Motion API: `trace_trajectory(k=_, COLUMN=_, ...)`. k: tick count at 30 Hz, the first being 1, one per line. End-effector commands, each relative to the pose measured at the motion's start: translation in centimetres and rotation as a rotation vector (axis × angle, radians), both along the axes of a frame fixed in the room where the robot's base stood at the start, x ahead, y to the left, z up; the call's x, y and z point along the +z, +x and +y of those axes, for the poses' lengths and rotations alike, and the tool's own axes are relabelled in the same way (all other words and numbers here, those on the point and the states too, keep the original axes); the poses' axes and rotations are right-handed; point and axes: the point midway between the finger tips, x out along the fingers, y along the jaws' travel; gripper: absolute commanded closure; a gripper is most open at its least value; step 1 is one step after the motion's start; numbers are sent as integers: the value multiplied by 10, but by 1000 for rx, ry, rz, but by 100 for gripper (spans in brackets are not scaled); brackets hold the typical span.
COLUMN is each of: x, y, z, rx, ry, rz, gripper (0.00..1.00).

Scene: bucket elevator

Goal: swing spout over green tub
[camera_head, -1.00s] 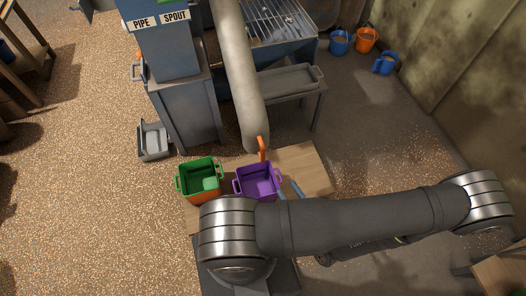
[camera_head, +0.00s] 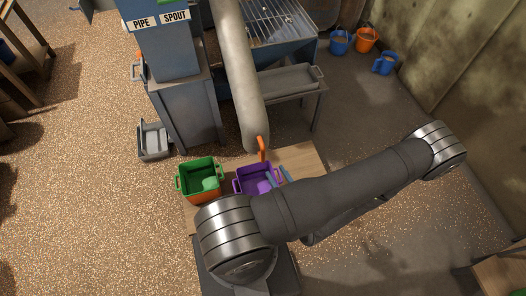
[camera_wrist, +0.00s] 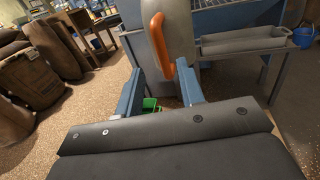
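The spout is a grey pipe (camera_head: 241,80) coming down from the top, with an orange handle (camera_head: 262,147) at its lower end. The end is just behind the purple tub (camera_head: 242,187). The green tub (camera_head: 200,165), with an orange lower outside, stands left of the purple one. My gripper (camera_head: 279,175) shows two blue fingertips by the purple tub's right side; the rest is hidden by my arm. In the wrist view my gripper (camera_wrist: 162,90) is open, its fingers apart. The orange handle (camera_wrist: 158,40) is ahead, around the gap; contact is unclear. Some green tub (camera_wrist: 149,104) shows between the fingers.
The tubs stand on a wooden board (camera_head: 300,160). A blue-grey cabinet (camera_head: 187,105) labelled PIPE and SPOUT is behind left. A grey tray (camera_head: 287,80) on a stand is behind right. A grey bin (camera_head: 153,141) sits on the floor. Buckets (camera_head: 366,40) stand far right.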

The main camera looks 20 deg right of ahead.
Motion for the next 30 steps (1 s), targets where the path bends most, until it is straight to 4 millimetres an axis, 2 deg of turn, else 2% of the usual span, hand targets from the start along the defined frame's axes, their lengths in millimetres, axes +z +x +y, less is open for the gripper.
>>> trace_trajectory(k=30, x=0, y=89, z=19, rx=3, ry=-1, rz=2, gripper=65)
